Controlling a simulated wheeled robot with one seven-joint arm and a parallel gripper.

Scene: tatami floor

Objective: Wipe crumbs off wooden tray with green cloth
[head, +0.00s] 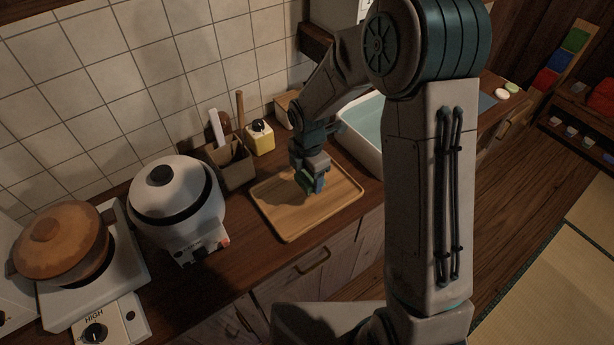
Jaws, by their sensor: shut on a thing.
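The wooden tray (290,226) lies flat on the dark wooden counter, to the right of the rice cooker. My gripper (313,186) points down over the back right part of the tray. It is shut on the green cloth (308,181), of which only a small part shows at the fingertips. I cannot tell whether the cloth touches the tray surface. No crumbs can be made out on the tray at this size, and part of its back is hidden behind my gripper.
A white rice cooker (177,212) stands left of the tray. A sink basin (366,135) is at right. A brown pot (60,240) sits on a stove at far left.

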